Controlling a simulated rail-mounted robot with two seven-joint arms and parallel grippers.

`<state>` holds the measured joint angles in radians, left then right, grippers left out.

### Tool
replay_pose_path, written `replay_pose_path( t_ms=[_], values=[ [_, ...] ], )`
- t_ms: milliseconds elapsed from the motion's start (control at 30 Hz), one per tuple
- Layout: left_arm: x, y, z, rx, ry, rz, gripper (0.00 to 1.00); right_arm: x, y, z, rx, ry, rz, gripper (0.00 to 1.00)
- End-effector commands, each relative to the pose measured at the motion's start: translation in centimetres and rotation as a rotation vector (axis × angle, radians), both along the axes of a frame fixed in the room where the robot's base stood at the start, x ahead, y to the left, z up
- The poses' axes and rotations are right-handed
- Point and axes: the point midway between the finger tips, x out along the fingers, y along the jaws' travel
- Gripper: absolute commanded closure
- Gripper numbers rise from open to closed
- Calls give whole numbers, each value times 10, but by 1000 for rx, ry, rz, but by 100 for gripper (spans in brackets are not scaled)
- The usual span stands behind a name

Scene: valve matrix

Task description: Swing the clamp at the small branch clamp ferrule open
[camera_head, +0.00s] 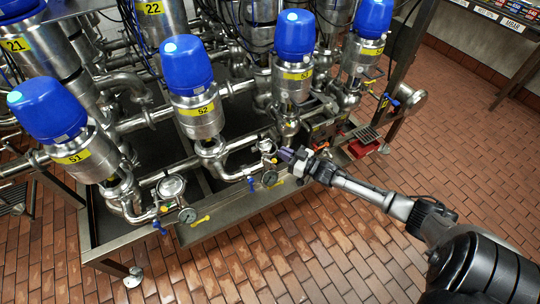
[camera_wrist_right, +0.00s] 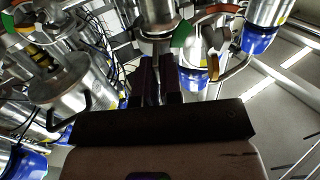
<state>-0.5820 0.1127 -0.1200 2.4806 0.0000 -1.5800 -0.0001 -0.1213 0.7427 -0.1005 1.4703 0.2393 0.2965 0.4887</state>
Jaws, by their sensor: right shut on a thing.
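My right gripper (camera_head: 287,154) reaches in from the right to the small branch fitting (camera_head: 267,146) in front of the valve row. In the right wrist view its two dark fingers (camera_wrist_right: 159,82) are close together, shut on a narrow metal part of the clamp that shows between them. A steel cylindrical fitting (camera_wrist_right: 157,12) stands just beyond the fingertips. The fingers hide much of the clamp, and I cannot tell how far its halves stand apart. My left gripper is in neither view.
Blue-capped valves, among them 51 (camera_head: 48,108) and 52 (camera_head: 187,63), stand behind. A pressure gauge (camera_head: 269,178) and a blue-handled tap (camera_head: 251,184) sit close below the gripper. A red tray (camera_head: 363,148) lies to the right. The brick floor (camera_head: 330,250) in front is clear.

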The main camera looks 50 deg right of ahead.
Motion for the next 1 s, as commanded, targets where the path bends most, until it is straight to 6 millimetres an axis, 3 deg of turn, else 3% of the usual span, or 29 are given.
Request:
replay_pose_path(
  t_ms=[400,1000],
  values=[
    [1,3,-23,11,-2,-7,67,-4,-15,-2,-3,-2,195,100],
    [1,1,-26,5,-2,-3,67,-4,-17,0,1,-2,235,100]
  ],
)
